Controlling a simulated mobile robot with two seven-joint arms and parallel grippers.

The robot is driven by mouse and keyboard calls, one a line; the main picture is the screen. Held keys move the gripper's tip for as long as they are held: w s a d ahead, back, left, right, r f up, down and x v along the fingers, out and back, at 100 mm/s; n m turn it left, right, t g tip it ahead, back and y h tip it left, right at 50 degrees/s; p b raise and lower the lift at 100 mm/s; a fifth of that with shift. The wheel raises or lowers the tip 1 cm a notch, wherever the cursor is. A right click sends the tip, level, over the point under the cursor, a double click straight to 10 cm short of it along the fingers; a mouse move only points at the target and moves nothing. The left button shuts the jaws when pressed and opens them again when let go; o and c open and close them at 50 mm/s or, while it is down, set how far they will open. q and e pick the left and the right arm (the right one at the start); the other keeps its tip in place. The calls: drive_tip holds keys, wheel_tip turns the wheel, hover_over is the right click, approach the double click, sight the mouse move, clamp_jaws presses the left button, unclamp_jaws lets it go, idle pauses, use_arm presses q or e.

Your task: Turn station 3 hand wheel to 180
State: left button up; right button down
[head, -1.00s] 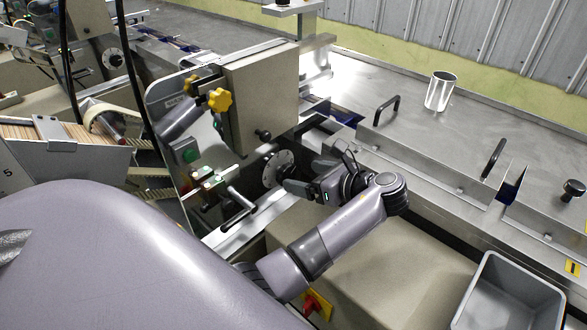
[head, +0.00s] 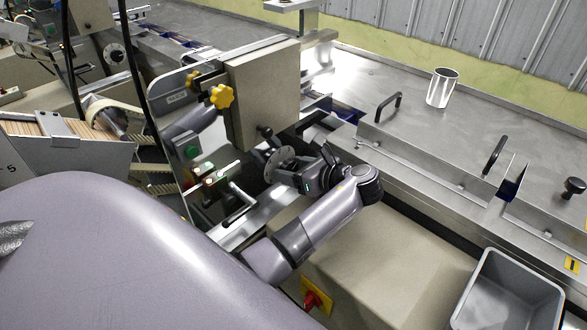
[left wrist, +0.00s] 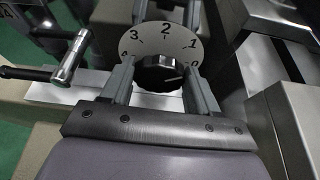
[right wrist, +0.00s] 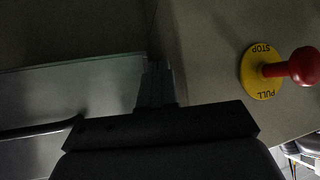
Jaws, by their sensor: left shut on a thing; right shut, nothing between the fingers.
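The hand wheel is a pale round dial (head: 279,160) on the machine's side, in the middle of the head view. In the left wrist view the dial (left wrist: 165,40) shows the digits 1, 2 and 3 along its top, with further digits at both sides partly covered by my fingers. Its black centre knob (left wrist: 160,72) bears a light mark toward the lower right. My left gripper (head: 288,172) is shut on this knob, one finger on each side. My right gripper (right wrist: 155,85) is shut and empty in its wrist view, and I cannot see it in the head view.
A crank handle (head: 240,200) stands just left of the dial. A yellow star knob (head: 222,96) is above. A red stop button (right wrist: 300,67) is right of my right gripper. A grey bin (head: 507,290) and a metal cup (head: 442,88) are at the right.

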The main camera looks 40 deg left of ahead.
use_arm(q)
drive_tip(key=shift+s+n+t, duration=0.25)
drive_tip(key=shift+n+t, duration=0.55)
drive_tip(key=shift+n, duration=0.3)
drive_tip(key=shift+s+f+n+t, duration=0.15)
drive_tip(key=shift+n+t, duration=0.65)
drive_tip(key=shift+n, duration=0.4)
drive_tip(key=o, duration=1.1)
drive_tip(key=shift+c, duration=0.2)
drive_tip(key=shift+d, duration=0.1)
drive_tip(key=shift+b+v, duration=0.3)
drive_tip(key=shift+v, duration=3.2)
